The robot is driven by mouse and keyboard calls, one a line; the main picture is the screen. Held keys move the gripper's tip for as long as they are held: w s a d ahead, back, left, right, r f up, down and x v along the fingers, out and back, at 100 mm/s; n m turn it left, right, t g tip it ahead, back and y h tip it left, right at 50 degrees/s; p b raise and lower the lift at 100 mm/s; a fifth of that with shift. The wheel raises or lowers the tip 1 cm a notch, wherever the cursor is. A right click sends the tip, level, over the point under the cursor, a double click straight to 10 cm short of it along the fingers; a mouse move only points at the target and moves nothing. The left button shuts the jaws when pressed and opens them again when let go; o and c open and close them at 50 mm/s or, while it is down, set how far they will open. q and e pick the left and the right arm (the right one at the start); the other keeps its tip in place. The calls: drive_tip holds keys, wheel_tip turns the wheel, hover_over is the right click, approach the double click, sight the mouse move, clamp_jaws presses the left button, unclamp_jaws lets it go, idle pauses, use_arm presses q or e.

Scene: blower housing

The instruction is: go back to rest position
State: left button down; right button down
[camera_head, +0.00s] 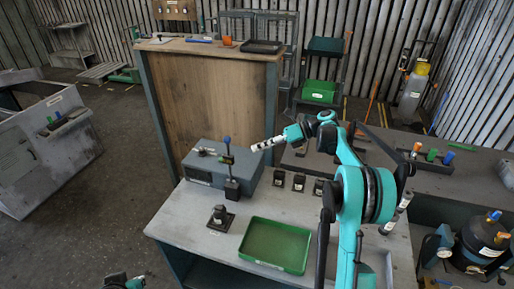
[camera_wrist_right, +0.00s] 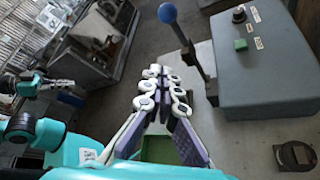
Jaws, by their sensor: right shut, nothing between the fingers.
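My right gripper (camera_head: 256,147) is raised above the workbench, to the right of the blue-knobbed lever, with its fingers pointing left. In the right wrist view its fingers (camera_wrist_right: 165,82) are together, with nothing between them. My right arm stretches across the right part of the bench in the head view. A small teal part of my left arm (camera_head: 125,282) shows at the bottom left edge of the head view. My left gripper (camera_wrist_right: 28,85) also shows small at the left of the wrist view; its finger state is unclear.
The workbench (camera_head: 185,218) carries a grey box (camera_head: 205,165), a lever with a blue knob (camera_head: 228,141), a green tray (camera_head: 275,246) and several small black blocks. A wooden panel (camera_head: 215,100) stands behind.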

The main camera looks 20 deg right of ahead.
drive_tip(key=shift+s+a+r, duration=0.1)
drive_tip(key=shift+s, duration=0.05)
drive_tip(key=s+a+f+n+t+h+b, duration=0.1)
drive_tip(key=s+a+f+n+h+b, duration=0.1)
drive_tip(key=s+a+n+h, duration=0.35)
drive_tip(key=s+a+f+n+h+b, duration=0.2)
drive_tip(key=s+a+n+b, duration=0.1)
drive_tip(key=s+n, duration=0.5)
drive_tip(key=s+d+f+n+t+h+b, duration=0.1)
drive_tip(key=s+f+n+h+b, duration=0.1)
drive_tip(key=s+f+n, duration=0.4)
drive_tip(key=s+d+f+n+t+h+b, duration=0.2)
drive_tip(key=s+f+n, duration=0.4)
drive_tip(key=s+n, duration=0.4)
drive_tip(key=s+h, duration=0.1)
drive_tip(key=s, duration=0.2)
drive_tip(key=shift+n+h, duration=0.35)
